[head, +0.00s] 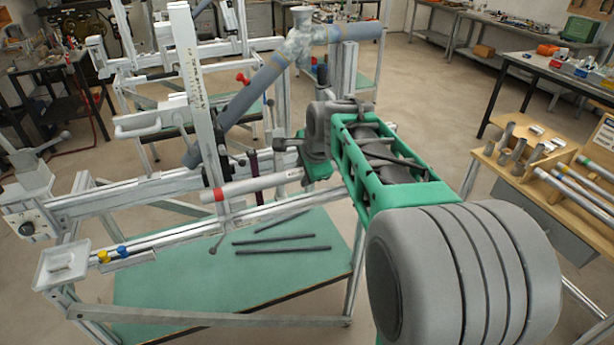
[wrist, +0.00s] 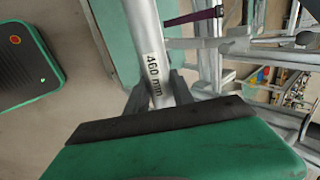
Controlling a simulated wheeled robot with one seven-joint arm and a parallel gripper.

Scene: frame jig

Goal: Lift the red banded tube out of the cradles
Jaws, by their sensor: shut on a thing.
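The red banded tube (head: 255,185) is a silver tube with a red band at its left end. In the head view it lies nearly level, in front of the upright of the frame jig and above its lower front rail. My gripper (head: 308,173) is at the tube's right end, partly hidden by my own wrist. In the wrist view the tube (wrist: 147,45), labelled 460 mm, runs between the dark fingers of my gripper (wrist: 160,95), which are shut on it. I cannot tell whether the tube touches its cradles.
The aluminium jig rail (head: 150,187) and upright (head: 200,95) stand close to the tube. A grey diagonal tube (head: 250,92) rises behind. Dark rods (head: 282,250) lie on the green shelf below. A wooden rack (head: 545,175) with other banded tubes stands at right.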

